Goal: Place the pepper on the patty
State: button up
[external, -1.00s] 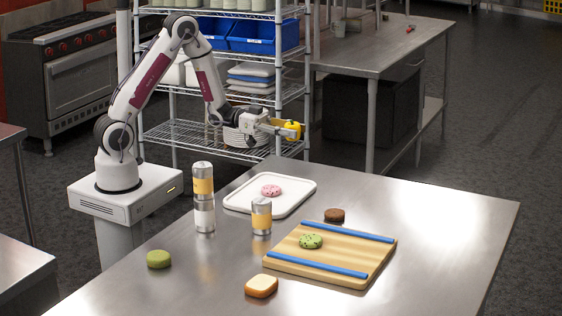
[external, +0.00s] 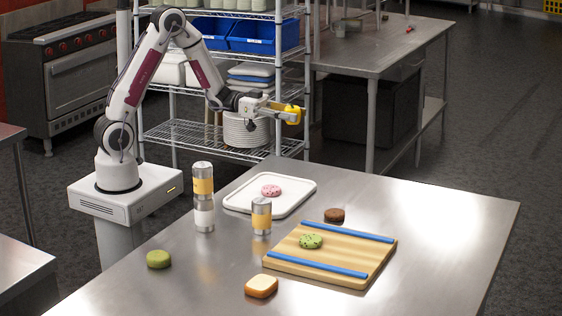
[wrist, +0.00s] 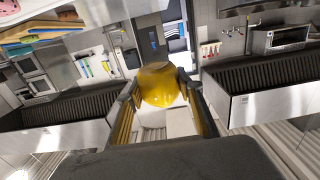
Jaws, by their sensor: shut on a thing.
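My gripper (external: 288,111) is shut on a yellow pepper (external: 296,115), held in the air above the far side of the table. In the wrist view the pepper (wrist: 159,86) sits between the two fingers of the gripper (wrist: 158,98). A dark brown round patty (external: 334,215) lies at the back edge of the wooden cutting board, well below and to the right of the pepper. Nothing rests on the patty.
The wooden board (external: 376,262) has two blue strips and a green speckled disc (external: 311,241). A white tray (external: 240,200) holds a pink disc (external: 271,191). The table's right side is clear.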

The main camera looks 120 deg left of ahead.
aim_at(293, 108)
notch_tip(293, 108, up, 8)
jog(key=shift+r, duration=0.1)
jog(key=shift+w+d+r, duration=0.15)
jog(key=shift+r, duration=0.1)
jog(key=w+d+r+h, duration=0.1)
jog(key=w+d+r, duration=0.1)
jog(key=w+d, duration=0.5)
jog(key=w+d+r+m, duration=0.1)
jog(key=w+d+r, duration=0.2)
jog(key=d, duration=0.8)
jog(key=w+d+r+h, duration=0.1)
jog(key=w+d+r, duration=0.1)
jog(key=w+d, duration=0.6)
jog(key=s+d, duration=0.2)
jog(key=d, duration=0.9)
jog(key=s+d, duration=0.2)
jog(key=d, duration=0.9)
jog(key=s+d+f+m+h, duration=0.1)
jog(key=s+d+f, duration=0.3)
jog(key=s+d, duration=0.55)
jog(key=s+d+f+h, duration=0.1)
jog(key=s+d+f, duration=0.2)
jog(key=s+d, duration=0.65)
notch_tip(293, 108, down, 11)
jog(key=w+d, duration=0.2)
jog(key=shift+w+d+f, duration=0.15)
jog(key=shift+w+d, duration=0.2)
